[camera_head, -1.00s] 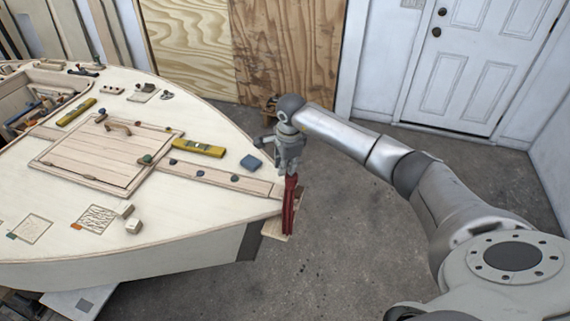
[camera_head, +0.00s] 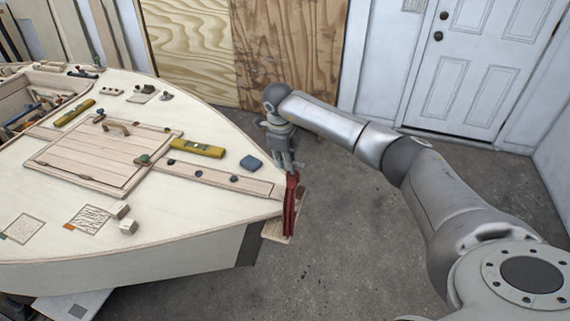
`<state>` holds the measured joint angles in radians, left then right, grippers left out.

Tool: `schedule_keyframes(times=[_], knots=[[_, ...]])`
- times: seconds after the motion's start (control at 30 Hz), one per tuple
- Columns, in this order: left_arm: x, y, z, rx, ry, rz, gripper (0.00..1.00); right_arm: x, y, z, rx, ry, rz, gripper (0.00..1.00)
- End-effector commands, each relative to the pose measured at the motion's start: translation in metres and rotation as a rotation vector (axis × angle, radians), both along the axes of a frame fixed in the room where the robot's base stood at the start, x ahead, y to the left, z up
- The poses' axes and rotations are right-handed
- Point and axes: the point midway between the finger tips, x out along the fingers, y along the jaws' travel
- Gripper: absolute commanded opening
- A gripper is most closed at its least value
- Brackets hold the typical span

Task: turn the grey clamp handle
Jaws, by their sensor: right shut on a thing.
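The red clamp (camera_head: 290,208) stands upright at the pointed end of the plywood hull, against its tip. My right gripper (camera_head: 291,166) points down just above the clamp's top end. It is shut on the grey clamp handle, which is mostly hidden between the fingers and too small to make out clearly. My left gripper is not in view.
The pale hull deck (camera_head: 215,215) fills the left. Concrete floor (camera_head: 350,230) is clear right of the hull. A white door (camera_head: 470,70) stands behind.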

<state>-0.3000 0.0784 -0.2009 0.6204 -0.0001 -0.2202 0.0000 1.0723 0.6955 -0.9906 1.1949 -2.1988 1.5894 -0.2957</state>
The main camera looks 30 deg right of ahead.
Motion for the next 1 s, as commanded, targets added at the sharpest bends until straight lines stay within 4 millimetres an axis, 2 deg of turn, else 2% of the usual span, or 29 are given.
schedule_keyframes(times=[0.4, 1.0], knots=[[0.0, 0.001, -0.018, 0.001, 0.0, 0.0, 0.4, 0.006, -0.008, 0.0, -0.002, -0.003, -0.397, 0.0], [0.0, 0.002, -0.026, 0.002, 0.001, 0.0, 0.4, 0.008, -0.021, 0.001, -0.001, -0.002, -0.968, 0.0]])
